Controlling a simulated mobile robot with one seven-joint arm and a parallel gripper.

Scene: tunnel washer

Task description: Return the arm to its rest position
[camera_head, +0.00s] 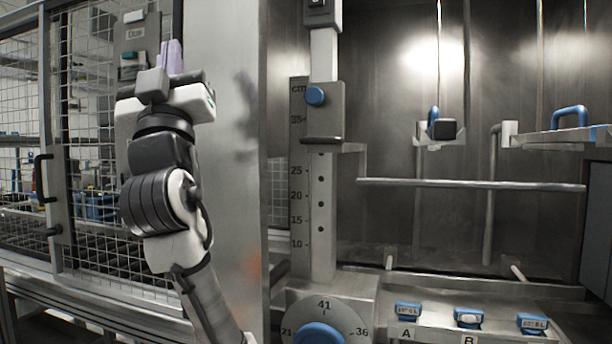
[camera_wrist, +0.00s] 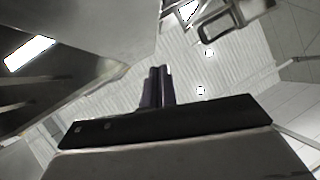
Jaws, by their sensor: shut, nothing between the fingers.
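My arm rises from the bottom of the head view, left of centre, in front of a plain metal post. My gripper (camera_head: 174,56) is at its top, with pale purple fingers pointing up beside a small control box (camera_head: 133,58) on the mesh door. I cannot tell whether it touches the box. In the wrist view my gripper (camera_wrist: 157,86) shows as two dark purple fingers side by side, shut with nothing between them. Behind them are the ceiling and bright lamps.
A mesh door (camera_head: 90,150) with a black handle (camera_head: 42,180) stands at left. Right of the post are a scale column (camera_head: 322,215) with a blue knob (camera_head: 315,96), a dial (camera_head: 322,320), a horizontal bar (camera_head: 470,184) and blue-topped blocks (camera_head: 532,322) on a shelf.

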